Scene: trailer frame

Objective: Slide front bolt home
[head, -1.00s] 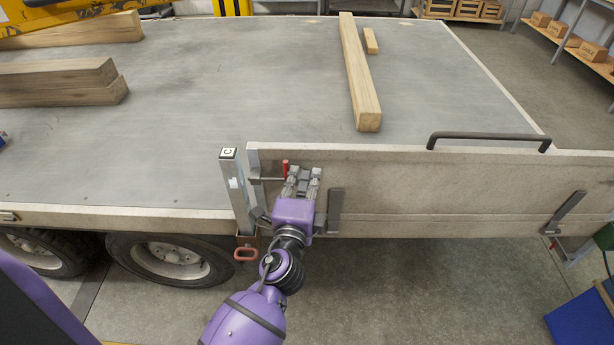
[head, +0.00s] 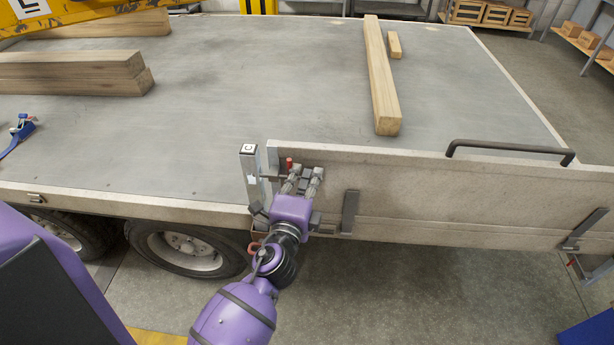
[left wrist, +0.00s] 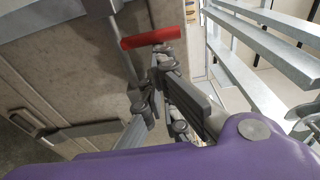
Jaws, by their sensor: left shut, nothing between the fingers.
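The front bolt shows its red grip (head: 290,163) standing up at the left end of the pale side board (head: 410,185), close to the grey corner post (head: 250,180) marked C. My left gripper (head: 306,178) is shut and empty, with its fingers against the board just right of the red grip. In the left wrist view the red grip (left wrist: 150,38) lies just beyond my left fingers (left wrist: 160,90), on a grey rod. Whether they touch is hard to tell. The rod's tip at the post is hidden in the head view. My right gripper is not in view.
The grey trailer bed (head: 230,110) carries a long timber (head: 381,80) and a stack of beams (head: 70,75). A black handle (head: 510,147) stands on the board's top edge, and a dark latch strap (head: 349,212) is right of my gripper.

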